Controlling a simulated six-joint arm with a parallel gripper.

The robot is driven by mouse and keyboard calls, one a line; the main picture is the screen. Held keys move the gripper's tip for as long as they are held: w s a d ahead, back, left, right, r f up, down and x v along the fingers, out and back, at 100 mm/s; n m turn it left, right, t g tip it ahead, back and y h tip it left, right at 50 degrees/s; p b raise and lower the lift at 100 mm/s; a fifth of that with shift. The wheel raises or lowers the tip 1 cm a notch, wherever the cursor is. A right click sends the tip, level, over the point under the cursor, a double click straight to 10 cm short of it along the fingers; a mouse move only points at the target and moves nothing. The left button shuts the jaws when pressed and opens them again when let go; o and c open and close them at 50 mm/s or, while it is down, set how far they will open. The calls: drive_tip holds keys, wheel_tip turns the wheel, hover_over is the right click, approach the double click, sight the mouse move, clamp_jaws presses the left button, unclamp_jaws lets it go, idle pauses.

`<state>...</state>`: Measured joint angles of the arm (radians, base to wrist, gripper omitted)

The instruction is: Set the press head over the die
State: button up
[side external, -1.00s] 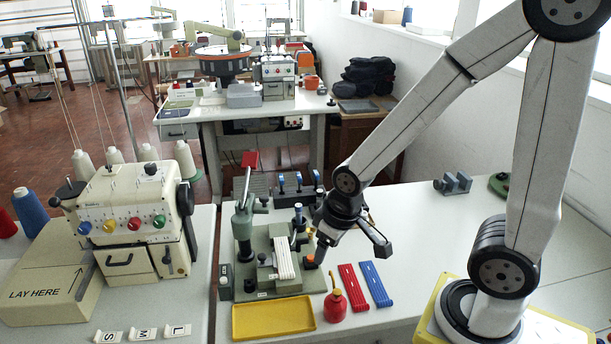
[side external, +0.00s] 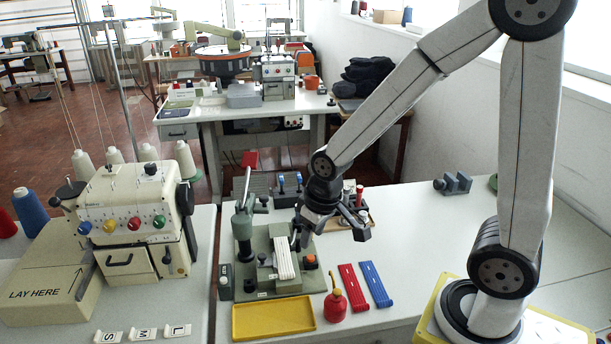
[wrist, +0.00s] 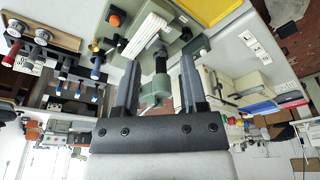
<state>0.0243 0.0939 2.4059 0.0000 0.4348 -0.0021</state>
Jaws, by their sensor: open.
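The press is a grey-green post with a lever and head (side external: 243,225) at the left of a green base plate (side external: 292,286). In the wrist view, the head and its dark shaft (wrist: 160,72) show between my fingers, with no grip visible. My gripper (side external: 325,235) is open and empty, above the back right of the base plate and right of the press. It also shows in the wrist view (wrist: 160,62). A white ribbed piece (side external: 284,262) lies on the plate, also in the wrist view (wrist: 147,33). I cannot clearly make out the die.
An orange button (side external: 311,262) sits on the plate's right. A yellow tray (side external: 273,318), red oil can (side external: 335,304), red strip (side external: 353,287) and blue strip (side external: 375,284) lie in front. Blue-handled tools (side external: 290,184) stand behind. The table's right is mostly clear.

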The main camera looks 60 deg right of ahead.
drive_tip(key=w+d+r+m+g, duration=0.1)
drive_tip(key=w+d, duration=0.1)
drive_tip(key=w, duration=0.5)
drive_tip(key=w+d, duration=0.3)
drive_tip(key=w, duration=0.4)
drive_tip(key=m+g, duration=0.1)
approach(264, 196)
drive_tip(key=shift+s+a+f, duration=0.35)
drive_tip(key=shift+a+f, duration=0.25)
drive_tip(key=shift+w+d, duration=0.45)
drive_tip(key=shift+d, duration=0.05)
drive_tip(key=shift+f, duration=0.15)
drive_tip(key=shift+f, duration=3.8)
drive_tip(key=shift+c, duration=0.2)
clamp_jaws()
